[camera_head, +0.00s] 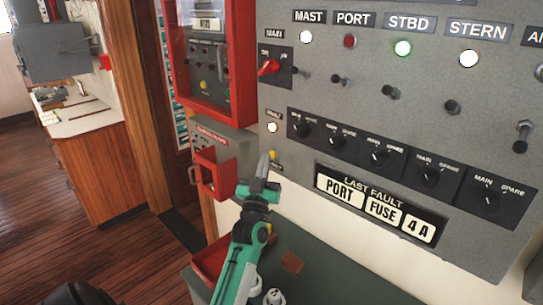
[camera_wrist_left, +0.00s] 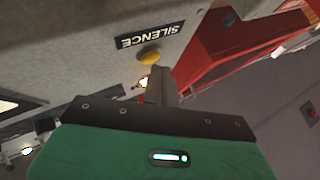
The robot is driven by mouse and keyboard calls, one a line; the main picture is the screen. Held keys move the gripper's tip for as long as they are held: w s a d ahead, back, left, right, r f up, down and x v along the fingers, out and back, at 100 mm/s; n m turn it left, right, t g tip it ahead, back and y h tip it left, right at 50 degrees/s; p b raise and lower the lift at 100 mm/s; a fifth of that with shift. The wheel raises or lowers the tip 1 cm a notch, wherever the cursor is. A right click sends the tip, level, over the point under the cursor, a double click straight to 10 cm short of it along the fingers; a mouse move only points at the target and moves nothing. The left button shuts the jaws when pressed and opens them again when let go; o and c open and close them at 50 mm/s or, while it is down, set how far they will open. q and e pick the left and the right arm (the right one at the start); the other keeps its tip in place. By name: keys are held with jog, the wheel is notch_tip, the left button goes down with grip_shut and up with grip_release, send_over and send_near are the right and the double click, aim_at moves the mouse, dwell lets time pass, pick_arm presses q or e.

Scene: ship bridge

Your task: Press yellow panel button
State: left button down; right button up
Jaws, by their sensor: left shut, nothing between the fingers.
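The yellow button (camera_head: 273,155) is a small round cap on the lower left of the grey control panel (camera_head: 430,85). In the left wrist view the yellow button (camera_wrist_left: 149,55) sits just below a label reading SILENCE (camera_wrist_left: 150,36). My left gripper (camera_head: 262,160) is shut and empty, its fingertips close to the button, at its left in the head view. In the left wrist view the shut fingertips (camera_wrist_left: 158,70) are just below the button. Whether they touch it I cannot tell. My right gripper does not show.
A red-framed cabinet (camera_head: 242,60) and a red box (camera_head: 201,167) are left of the panel. A red switch (camera_head: 269,67), a white lamp (camera_head: 272,127) and black knobs (camera_head: 379,158) are near the button. A dark green surface (camera_head: 330,280) lies below. Wooden floor is open at left.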

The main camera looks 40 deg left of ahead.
pick_arm(q)
jog(key=shift+w, duration=0.4)
dwell(0.4)
dwell(0.4)
jog(key=shift+s, duration=0.85)
jog(key=s, duration=0.1)
jog(key=s+p, duration=0.1)
jog(key=s, duration=0.3)
jog(key=shift+a, duration=0.25)
jog(key=shift+f, duration=0.15)
dwell(0.5)
